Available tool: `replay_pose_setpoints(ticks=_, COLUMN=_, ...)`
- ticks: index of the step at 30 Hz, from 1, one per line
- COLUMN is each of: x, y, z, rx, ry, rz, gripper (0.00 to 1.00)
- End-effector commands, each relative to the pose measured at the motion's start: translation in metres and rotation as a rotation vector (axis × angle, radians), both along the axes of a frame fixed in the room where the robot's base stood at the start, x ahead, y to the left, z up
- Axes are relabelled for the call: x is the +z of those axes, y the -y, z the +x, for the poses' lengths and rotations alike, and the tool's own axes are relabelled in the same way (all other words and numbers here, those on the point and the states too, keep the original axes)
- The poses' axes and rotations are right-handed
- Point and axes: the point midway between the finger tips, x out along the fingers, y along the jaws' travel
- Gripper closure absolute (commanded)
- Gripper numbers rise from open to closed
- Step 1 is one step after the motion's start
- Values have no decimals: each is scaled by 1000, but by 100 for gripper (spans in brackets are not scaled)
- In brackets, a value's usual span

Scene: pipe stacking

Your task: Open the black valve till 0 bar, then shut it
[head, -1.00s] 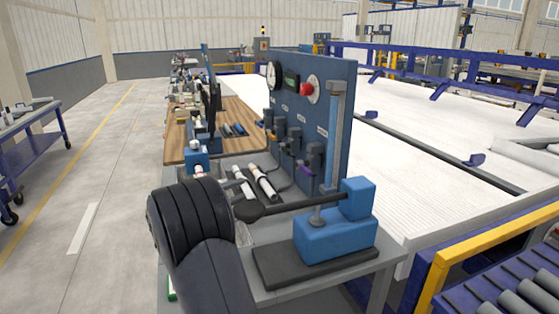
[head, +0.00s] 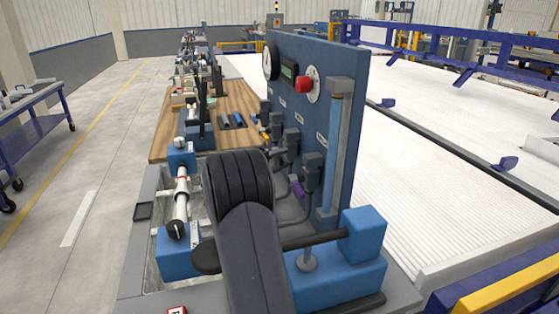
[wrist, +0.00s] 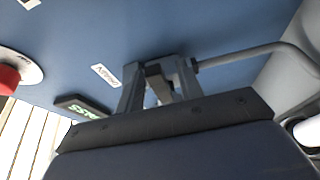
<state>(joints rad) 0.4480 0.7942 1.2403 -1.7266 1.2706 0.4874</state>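A blue panel (head: 330,110) carries a row of grey valve bodies, one with a purple handle (head: 297,186). In the wrist view, a dark valve part (wrist: 158,84) sits between the fingers of my gripper (wrist: 160,75), in front of the blue panel. It looks like the black valve's handle, but its set position is not clear. The fingers stand apart on either side of it; I cannot tell whether they press on it. In the head view, my arm hides the gripper. The pressure gauge (head: 270,60) is seen edge-on and unreadable. The green display (head: 289,72) is too small to read; it also shows in the wrist view (wrist: 82,107), only partly and upside down.
A red button (head: 303,85) sits on the panel; it also shows at the left of the wrist view (wrist: 8,78). A metal pipe (wrist: 250,52) runs close beside the gripper. A clamped white pipe (head: 181,200) and a blue pump with a lever (head: 362,235) stand on the bench.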

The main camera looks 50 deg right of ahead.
Motion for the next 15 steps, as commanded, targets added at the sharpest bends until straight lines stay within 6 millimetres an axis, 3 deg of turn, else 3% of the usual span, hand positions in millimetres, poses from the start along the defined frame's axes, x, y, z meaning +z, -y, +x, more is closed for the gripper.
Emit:
replay_pose_setpoints(ticks=12, x=0, y=0, z=0, rx=0, ry=0, rz=0, gripper=99)
replay_pose_setpoints(ticks=15, x=0, y=0, z=0, rx=0, ry=0, rz=1, gripper=100)
